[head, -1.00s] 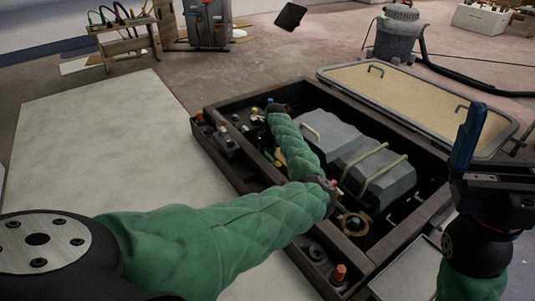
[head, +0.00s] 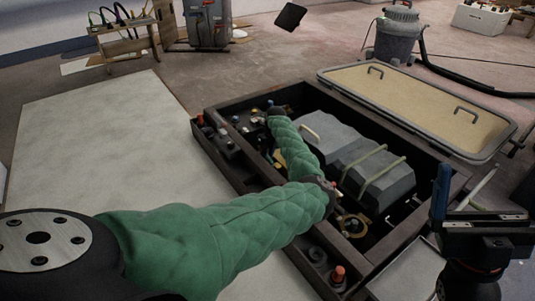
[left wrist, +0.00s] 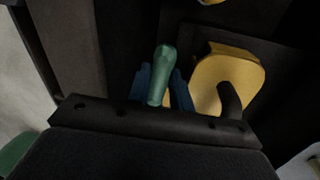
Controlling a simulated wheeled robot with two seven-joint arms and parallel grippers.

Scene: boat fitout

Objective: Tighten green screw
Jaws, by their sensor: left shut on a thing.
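The green screw (left wrist: 161,72) shows in the left wrist view as a rounded green shaft between blue fingers. My left gripper (left wrist: 160,88) is shut on it. The screw's lower part is hidden behind the gripper body. In the head view my left arm reaches over the open dark compartment, and the forearm hides the screw. The left gripper (head: 274,107) is mostly hidden near the compartment's far left part. My right gripper (head: 465,215) is at the right edge of the head view, apart from the compartment; one blue finger stands upright, and its opening is unclear.
A yellow plate (left wrist: 215,80) with a dark curved part lies beside the screw. The compartment holds a grey block (head: 385,180) with pale straps. Dark rims (head: 370,142) surround it. A beige hatch lid (head: 420,100) lies behind. An orange-topped fitting (head: 338,273) stands at the front.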

